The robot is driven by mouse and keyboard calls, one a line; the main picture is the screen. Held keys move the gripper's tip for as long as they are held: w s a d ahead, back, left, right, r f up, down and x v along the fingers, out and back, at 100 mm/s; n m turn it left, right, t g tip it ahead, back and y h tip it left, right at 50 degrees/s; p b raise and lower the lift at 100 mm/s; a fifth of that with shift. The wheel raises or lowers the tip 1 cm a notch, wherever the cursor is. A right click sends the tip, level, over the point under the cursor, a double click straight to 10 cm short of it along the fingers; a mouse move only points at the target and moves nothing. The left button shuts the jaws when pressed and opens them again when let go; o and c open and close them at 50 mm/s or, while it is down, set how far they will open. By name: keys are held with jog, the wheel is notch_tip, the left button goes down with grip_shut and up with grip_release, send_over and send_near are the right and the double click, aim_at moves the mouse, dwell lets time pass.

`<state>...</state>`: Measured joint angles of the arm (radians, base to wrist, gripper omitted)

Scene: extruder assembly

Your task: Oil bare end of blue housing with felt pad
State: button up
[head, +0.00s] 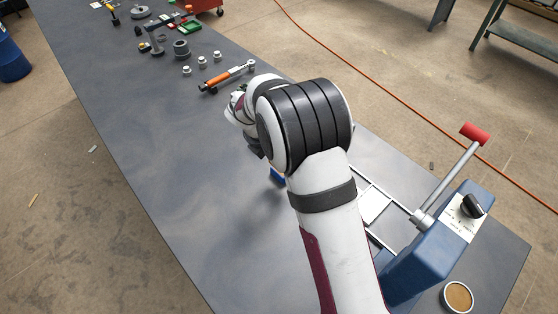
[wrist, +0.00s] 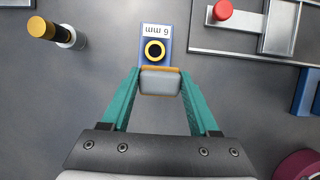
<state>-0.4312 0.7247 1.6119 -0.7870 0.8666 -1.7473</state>
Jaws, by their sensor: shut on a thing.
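In the wrist view my gripper (wrist: 160,82) is shut on a small grey block with a tan edge (wrist: 160,83), which may be the felt pad. Just beyond it is a blue block (wrist: 145,62) with a white "6 mm" label and a yellow-rimmed dark round opening. The held block is close to the blue block's near end; I cannot tell whether they touch. Whether this blue block is the housing is not certain. In the head view only a blue bit (head: 277,175) shows beside my arm, which hides the gripper and held block.
A cylinder with a yellow top (wrist: 42,28) stands at left in the wrist view. A metal frame (wrist: 280,52) with a red knob (wrist: 223,10) is at right. The head view shows a blue lever press (head: 430,245), a round tan-filled tin (head: 457,297) and an orange tool (head: 225,79).

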jog(key=shift+r, duration=1.7)
